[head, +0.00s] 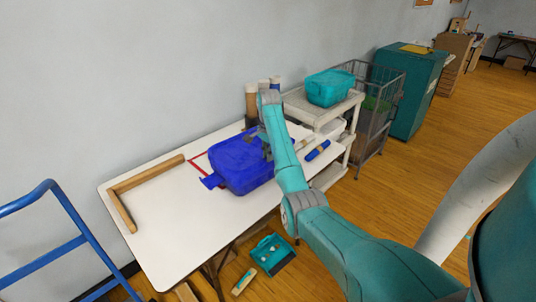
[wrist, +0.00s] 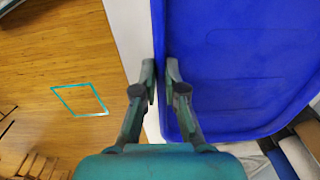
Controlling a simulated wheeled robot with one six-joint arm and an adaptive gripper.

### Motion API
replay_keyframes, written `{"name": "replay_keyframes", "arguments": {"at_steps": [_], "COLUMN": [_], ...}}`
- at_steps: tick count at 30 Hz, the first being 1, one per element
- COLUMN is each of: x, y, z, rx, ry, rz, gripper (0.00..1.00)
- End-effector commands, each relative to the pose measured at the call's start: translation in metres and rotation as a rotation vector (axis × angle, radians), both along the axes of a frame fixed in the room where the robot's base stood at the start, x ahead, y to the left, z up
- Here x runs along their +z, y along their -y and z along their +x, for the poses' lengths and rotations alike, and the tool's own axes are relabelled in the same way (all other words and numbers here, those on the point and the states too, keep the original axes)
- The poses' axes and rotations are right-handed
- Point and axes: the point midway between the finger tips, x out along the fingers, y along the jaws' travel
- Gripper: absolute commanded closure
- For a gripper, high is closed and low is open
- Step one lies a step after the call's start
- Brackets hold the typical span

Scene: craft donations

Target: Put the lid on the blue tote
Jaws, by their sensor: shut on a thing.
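A blue tote (head: 245,178) sits on the white table, with a tab-like handle sticking out at its lower left. A blue panel with rounded corners and shallow ridges, apparently the lid (wrist: 240,70), fills the right of the wrist view. My gripper (wrist: 161,75) is shut on its edge, one finger on either side. In the head view my gripper (head: 266,150) is at the right side of the blue shape, partly behind my arm. Lid and tote are the same blue, so I cannot tell whether the lid is seated or held just above.
The white table (head: 165,235) has a wooden L-shaped strip (head: 148,180) on its left and red tape behind the tote. Tubes (head: 252,100) stand behind. A blue roll (head: 317,150) lies right. A cart (head: 300,106) holds a teal basket (head: 329,88). A dustpan (head: 272,254) lies on the floor.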

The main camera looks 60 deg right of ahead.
Motion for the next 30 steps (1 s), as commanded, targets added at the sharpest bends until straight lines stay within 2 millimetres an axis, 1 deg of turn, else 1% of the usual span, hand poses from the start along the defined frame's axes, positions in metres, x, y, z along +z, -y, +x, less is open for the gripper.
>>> {"name": "replay_keyframes", "arguments": {"at_steps": [7, 8, 9, 11, 19, 22, 26, 30], "x": [0.000, 0.000, 0.000, 0.000, -0.001, 0.002, 0.013, 0.031], "y": [0.000, 0.000, 0.000, 0.000, 0.000, 0.000, 0.001, 0.004], "z": [0.000, 0.000, 0.000, 0.000, 0.000, 0.000, 0.000, 0.003], "rx": [0.000, 0.000, 0.000, 0.000, 0.000, 0.000, -0.003, -0.003], "ry": [0.001, 0.001, 0.001, 0.001, 0.000, 0.001, 0.001, 0.002], "rz": [0.000, 0.000, 0.000, 0.000, 0.000, 0.000, -0.001, -0.001], "gripper": [1.00, 0.85, 0.75, 0.61, 0.61, 0.61, 0.61, 0.61]}}
